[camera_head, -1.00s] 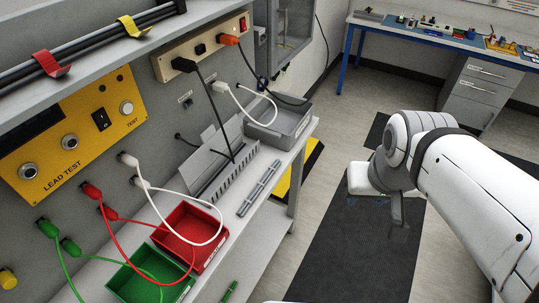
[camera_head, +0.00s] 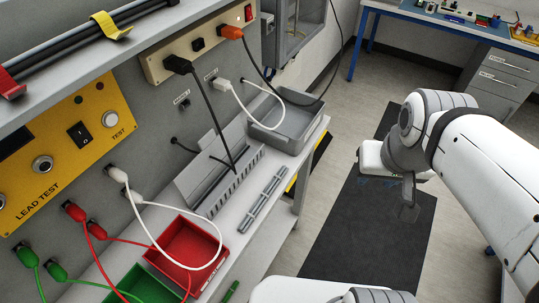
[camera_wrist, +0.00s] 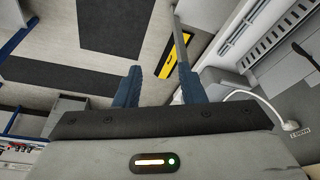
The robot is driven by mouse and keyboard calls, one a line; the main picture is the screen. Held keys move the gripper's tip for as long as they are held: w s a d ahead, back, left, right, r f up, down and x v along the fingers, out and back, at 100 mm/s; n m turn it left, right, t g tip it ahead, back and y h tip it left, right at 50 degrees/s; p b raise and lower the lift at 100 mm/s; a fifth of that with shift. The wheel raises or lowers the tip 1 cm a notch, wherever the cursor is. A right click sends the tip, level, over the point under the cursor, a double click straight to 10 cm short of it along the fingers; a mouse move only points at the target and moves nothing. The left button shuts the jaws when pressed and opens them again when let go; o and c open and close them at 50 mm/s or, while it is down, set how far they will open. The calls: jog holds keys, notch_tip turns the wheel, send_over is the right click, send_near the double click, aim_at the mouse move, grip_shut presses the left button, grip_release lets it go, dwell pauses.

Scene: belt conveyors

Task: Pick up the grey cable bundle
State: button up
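A slim grey bundle-like strip (camera_head: 262,199) with darker bands lies on the bench, right of the slotted grey holder; it seems to be the grey cable bundle, though its detail is small. My gripper (camera_head: 409,200) hangs over the floor to the right of the bench, well apart from the strip. In the wrist view my gripper (camera_wrist: 157,85) has its two blue-grey fingers spread with nothing between them.
The bench holds a red bin (camera_head: 161,263), a green bin (camera_head: 118,287), a grey tray (camera_head: 314,134) and the slotted holder (camera_head: 239,178). White, black, red and green leads loop over it. Dark cables (camera_head: 75,50) lie on the shelf. Open floor (camera_head: 372,235) lies right.

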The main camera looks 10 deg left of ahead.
jog(key=shift+o, duration=0.5)
jog(key=shift+d, duration=0.1)
jog(key=shift+o, duration=0.8)
jog(key=shift+w+f, duration=0.15)
jog(key=shift+w, duration=0.15)
jog(key=m+g+b, duration=0.2)
jog(key=m, duration=0.3)
send_over(265, 195)
jog(key=shift+h, duration=0.3)
jog(key=f, duration=1.5)
jog(key=shift+s+f, duration=0.15)
jog(key=shift+s, duration=0.25)
jog(key=shift+w+f+p, duration=0.2)
jog(key=shift+f+p, duration=0.1)
jog(key=shift+f, duration=1.6)
jog(key=shift+w+f+p, duration=0.15)
jog(key=shift+f+p, duration=0.1)
jog(key=shift+f, duration=1.65)
grip_shut()
